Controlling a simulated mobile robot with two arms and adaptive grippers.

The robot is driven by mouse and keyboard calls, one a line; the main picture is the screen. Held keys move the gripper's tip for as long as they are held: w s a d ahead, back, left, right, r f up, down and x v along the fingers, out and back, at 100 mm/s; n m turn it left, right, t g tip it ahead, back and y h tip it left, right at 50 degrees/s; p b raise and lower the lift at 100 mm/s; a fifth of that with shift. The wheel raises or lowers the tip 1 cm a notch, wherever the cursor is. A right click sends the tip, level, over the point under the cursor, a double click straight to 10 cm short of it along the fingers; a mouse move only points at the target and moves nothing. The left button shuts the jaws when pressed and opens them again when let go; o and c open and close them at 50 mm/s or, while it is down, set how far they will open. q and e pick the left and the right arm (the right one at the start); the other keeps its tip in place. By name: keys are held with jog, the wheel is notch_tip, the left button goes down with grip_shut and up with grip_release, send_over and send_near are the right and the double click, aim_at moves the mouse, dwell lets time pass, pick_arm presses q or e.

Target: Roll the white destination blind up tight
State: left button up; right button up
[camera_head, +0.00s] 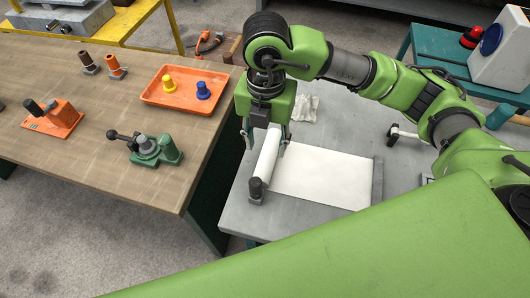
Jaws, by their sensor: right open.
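The white destination blind (325,178) lies mostly flat on a grey table, with its left edge wound into a white roll (267,157). A dark upright knob or crank end (256,188) stands at the near end of the roll. At the right end of the sheet is a grey bar (377,185). My right gripper (267,144) points down over the far part of the roll, with one finger on each side of it. Its fingers are apart; whether they touch the roll I cannot tell. My left gripper is not in view.
A crumpled pale cloth (304,108) lies behind the blind, and a black-handled tool (403,134) to its right. The wooden bench (60,165) at left holds an orange tray (180,92), a green device (155,150) and an orange device (54,118).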

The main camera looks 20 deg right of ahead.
aim_at(266, 162)
notch_tip(266, 162, down, 8)
jog(key=shift+w+r+p, duration=0.15)
jog(key=shift+r+p, duration=0.05)
jog(key=shift+p, duration=0.6)
jog(key=shift+f, duration=0.8)
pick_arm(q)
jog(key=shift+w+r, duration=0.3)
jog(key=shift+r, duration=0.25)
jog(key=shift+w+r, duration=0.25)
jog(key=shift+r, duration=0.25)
pick_arm(e)
jog(key=shift+c, duration=0.4)
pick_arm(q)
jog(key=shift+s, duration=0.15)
pick_arm(e)
grip_shut()
